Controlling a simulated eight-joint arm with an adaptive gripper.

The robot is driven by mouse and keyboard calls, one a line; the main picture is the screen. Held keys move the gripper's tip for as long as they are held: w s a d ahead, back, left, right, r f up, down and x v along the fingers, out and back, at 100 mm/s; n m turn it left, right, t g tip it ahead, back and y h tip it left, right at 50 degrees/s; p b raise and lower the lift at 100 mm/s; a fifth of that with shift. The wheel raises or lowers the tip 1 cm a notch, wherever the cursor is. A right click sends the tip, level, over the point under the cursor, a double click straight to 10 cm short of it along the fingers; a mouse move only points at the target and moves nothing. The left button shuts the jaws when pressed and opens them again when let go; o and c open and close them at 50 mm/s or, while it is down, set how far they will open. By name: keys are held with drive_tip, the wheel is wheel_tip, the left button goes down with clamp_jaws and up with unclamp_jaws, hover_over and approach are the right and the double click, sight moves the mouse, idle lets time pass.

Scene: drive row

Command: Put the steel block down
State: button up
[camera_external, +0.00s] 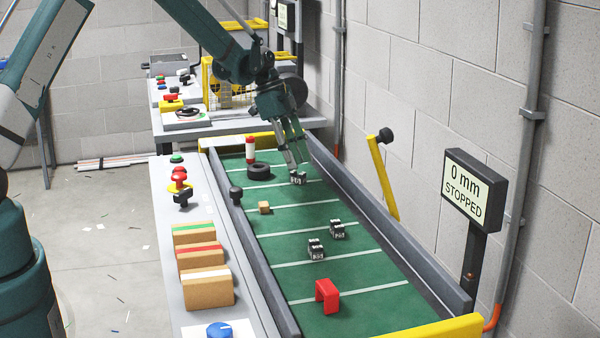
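My gripper (297,171) points down over the far part of the green belt (290,215). Its fingers are closed around a small steel block (299,180), and the fingertips hide part of it. The block is at or just above the belt; I cannot tell whether it touches. Two more steel blocks stand on the belt nearer the camera, one right of centre (337,229) and one closer and further left (316,248).
A black ring (259,171), a red-and-white cylinder (250,150), a small wooden cube (264,208) and a red arch (327,296) are on the belt. Grey side rails (390,240) border it. A display (473,190) reads "0 mm STOPPED". Green belt between the objects is free.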

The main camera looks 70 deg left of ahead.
drive_tip(key=v, duration=0.8)
drive_tip(key=shift+p, duration=0.4)
drive_tip(key=shift+r, duration=0.1)
drive_tip(key=s+d+r+n+y, duration=0.1)
drive_tip(key=s+d+r, duration=0.4)
drive_tip(key=d, duration=0.5)
drive_tip(key=s+d+r+n, duration=0.2)
drive_tip(key=s+d+r, duration=0.1)
drive_tip(key=d+r, duration=0.55)
drive_tip(key=s+d+r+n+y, duration=0.1)
drive_tip(key=s+d+r, duration=0.4)
drive_tip(key=d, duration=0.5)
drive_tip(key=s+d+n+t, duration=0.2)
drive_tip(key=s+d, duration=0.7)
drive_tip(key=s, duration=0.2)
drive_tip(key=s+d+n+t+y, duration=0.1)
drive_tip(key=s+d+n+t, duration=0.1)
drive_tip(key=s+d, duration=0.7)
drive_tip(key=s+n, duration=0.1)
drive_tip(key=s, duration=0.2)
drive_tip(key=shift+s+f, duration=0.2)
drive_tip(key=shift+f, duration=0.1)
